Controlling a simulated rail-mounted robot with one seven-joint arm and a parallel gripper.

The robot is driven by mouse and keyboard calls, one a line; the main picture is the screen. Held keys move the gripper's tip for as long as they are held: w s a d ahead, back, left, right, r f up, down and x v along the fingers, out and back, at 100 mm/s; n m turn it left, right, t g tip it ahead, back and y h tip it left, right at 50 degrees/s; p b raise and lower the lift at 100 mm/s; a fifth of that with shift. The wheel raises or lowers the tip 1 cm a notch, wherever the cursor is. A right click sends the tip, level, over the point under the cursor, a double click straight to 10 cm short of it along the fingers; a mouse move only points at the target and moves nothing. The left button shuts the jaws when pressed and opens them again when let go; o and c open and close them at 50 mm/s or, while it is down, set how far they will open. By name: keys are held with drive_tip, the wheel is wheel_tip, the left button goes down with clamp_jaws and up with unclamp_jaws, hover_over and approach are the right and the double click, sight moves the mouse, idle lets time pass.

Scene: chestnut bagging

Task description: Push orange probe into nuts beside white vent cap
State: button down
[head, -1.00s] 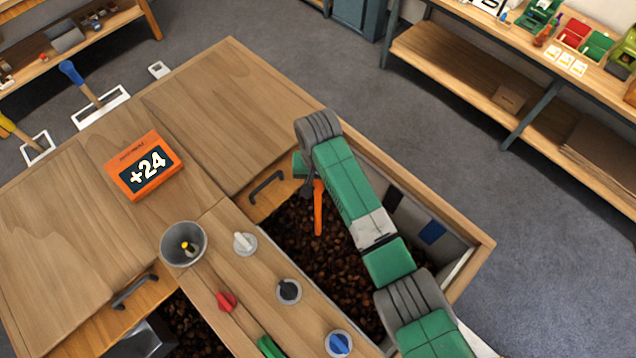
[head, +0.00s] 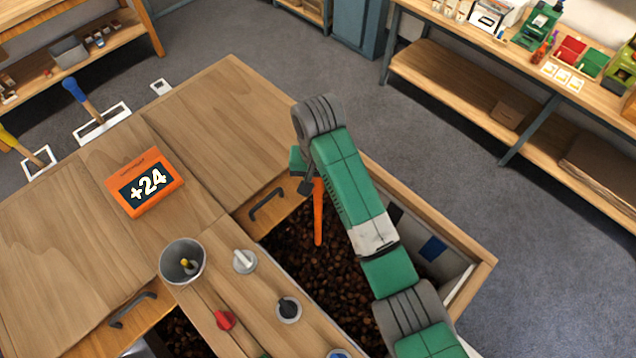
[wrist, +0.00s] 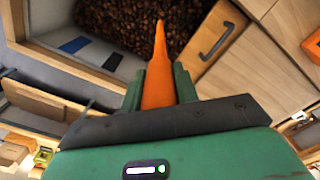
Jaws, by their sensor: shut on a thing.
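The orange probe (head: 318,215) points down over the dark brown nuts (head: 312,265) in the open bin. It shows in the wrist view (wrist: 157,75) with its narrow tip seen against the nuts. I cannot tell whether the tip touches them. My gripper (head: 308,184) is shut on the probe's upper part; its green fingers (wrist: 158,85) clasp it from both sides. The white vent cap (head: 243,260) stands upright on the wooden strip along the bin's left side, left of the probe and apart from it.
A red cap (head: 225,320) and a black cap (head: 288,309) stand on the same strip, with a grey cup (head: 183,261) at its far end. An orange display (head: 145,183) reads +24. A dark handle (head: 267,206) and the wooden bin rim (head: 440,230) border the nuts.

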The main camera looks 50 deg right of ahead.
drive_tip(key=shift+r, duration=0.1)
drive_tip(key=shift+r, duration=1.35)
drive_tip(key=shift+w+d+r, duration=0.15)
drive_tip(key=shift+w+r, duration=0.05)
drive_tip(key=shift+r, duration=0.4)
drive_tip(key=shift+w+d+r, duration=0.1)
drive_tip(key=shift+w+r, duration=0.05)
drive_tip(key=shift+r, duration=0.4)
drive_tip(key=shift+s+r, duration=0.15)
drive_tip(key=shift+r, duration=0.1)
drive_tip(key=shift+s, duration=0.35)
drive_tip(key=shift+w+a+r, duration=0.1)
drive_tip(key=shift+a+r, duration=0.05)
drive_tip(key=shift+r, duration=0.3)
drive_tip(key=shift+w+a+r, duration=0.1)
drive_tip(key=shift+r, duration=2.15)
